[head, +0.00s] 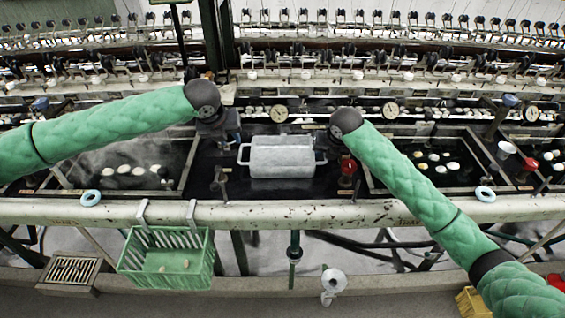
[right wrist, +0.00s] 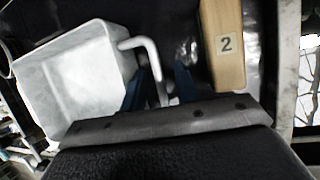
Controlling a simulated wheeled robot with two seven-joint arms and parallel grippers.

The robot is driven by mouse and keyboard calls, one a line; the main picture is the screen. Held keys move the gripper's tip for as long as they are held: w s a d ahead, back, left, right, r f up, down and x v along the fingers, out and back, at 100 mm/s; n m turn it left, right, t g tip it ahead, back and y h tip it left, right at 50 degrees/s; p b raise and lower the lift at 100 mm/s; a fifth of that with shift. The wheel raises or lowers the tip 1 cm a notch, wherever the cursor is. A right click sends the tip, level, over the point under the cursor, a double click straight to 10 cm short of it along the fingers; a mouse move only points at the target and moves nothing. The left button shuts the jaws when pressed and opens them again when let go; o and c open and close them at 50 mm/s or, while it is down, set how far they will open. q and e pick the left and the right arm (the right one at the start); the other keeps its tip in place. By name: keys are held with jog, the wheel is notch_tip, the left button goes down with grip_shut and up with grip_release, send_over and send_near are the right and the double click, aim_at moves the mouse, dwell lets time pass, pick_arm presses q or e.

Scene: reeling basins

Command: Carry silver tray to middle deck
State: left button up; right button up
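The silver tray (head: 282,157) is a pale grey rectangular pan with a loop handle at each end. It is level over the dark deck (head: 262,191) between the two basins; I cannot tell if it touches the deck. My left gripper (head: 234,138) is at the tray's left handle, its fingertips too small to read. My right gripper (head: 326,146) is at the right handle. In the right wrist view, the tray (right wrist: 80,80) is at left, and the blue fingers of my right gripper (right wrist: 168,84) stand apart on either side of the handle bar, with a gap.
A left basin (head: 180,187) and a right basin (head: 372,182) hold pale cocoons. A red-capped item (head: 347,167) stands right of the tray. A green basket (head: 167,258) hangs at the front rail.

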jog(key=shift+r, duration=0.1)
jog(key=shift+s+d+r, duration=0.1)
jog(key=shift+s+r, duration=0.05)
jog(key=shift+r, duration=0.2)
pick_arm(q)
jog(key=shift+s+a+r, duration=0.1)
jog(key=shift+s+r, duration=0.05)
jog(key=shift+r, duration=0.2)
pick_arm(e)
jog(key=v, duration=1.1)
